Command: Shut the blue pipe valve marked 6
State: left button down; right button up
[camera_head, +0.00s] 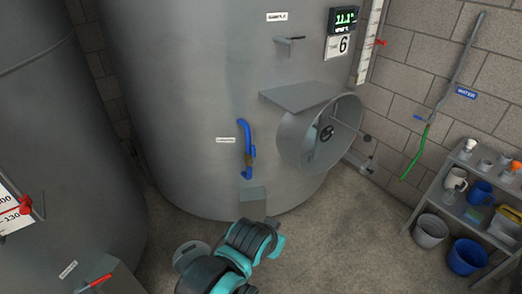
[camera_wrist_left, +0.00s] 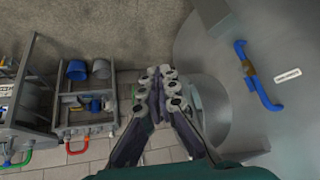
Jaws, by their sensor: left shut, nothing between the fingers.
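The blue pipe valve (camera_head: 246,135) is on the front of the large grey tank, with a brass-coloured body midway and a small white label to its left. A sign reading 6 (camera_head: 343,45) hangs higher on the same tank. In the left wrist view the valve (camera_wrist_left: 262,92) is at the right, beside its label. The handle's exact setting is too small to tell. My left gripper (camera_wrist_left: 161,82) is shut and empty, apart from the valve. In the head view my teal and black arm is at the bottom, below the valve; its fingertips cannot be made out. My right gripper is not in view.
A round open hatch (camera_head: 320,132) under a grey shelf (camera_head: 302,96) juts out right of the valve. A small grey box (camera_head: 252,196) is below it. A rack (camera_head: 472,222) with buckets stands at the right. Another tank (camera_head: 60,130) is at the left.

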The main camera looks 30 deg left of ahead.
aim_at(252, 154)
pick_arm(q)
jog(key=w+a+r+m+y+p, duration=0.15)
jog(key=w+a+y, duration=0.25)
jog(key=w+a, duration=0.55)
jog(key=w+a+r+m+y, duration=0.15)
jog(key=w+a+y, duration=0.25)
jog(key=w, duration=1.1)
jog(key=w+a+f+m+t+y+p, duration=0.1)
jog(key=w+a+f+m+t+y, duration=0.1)
jog(key=w+f+y, duration=0.4)
jog(key=w+a+f+m, duration=0.1)
jog(key=w+f, duration=0.3)
jog(key=w, duration=0.1)
jog(key=shift+w+a+f+y, duration=0.2)
jog(key=shift+a+f+y, duration=0.1)
jog(key=shift+a+y, duration=0.1)
jog(key=b+x, duration=0.3)
jog(key=x, duration=0.7)
jog(key=s, duration=0.2)
jog(key=s+b, duration=0.1)
jog(key=s, duration=0.1)
jog(key=shift+a+r, duration=0.1)
jog(key=shift+a, duration=0.3)
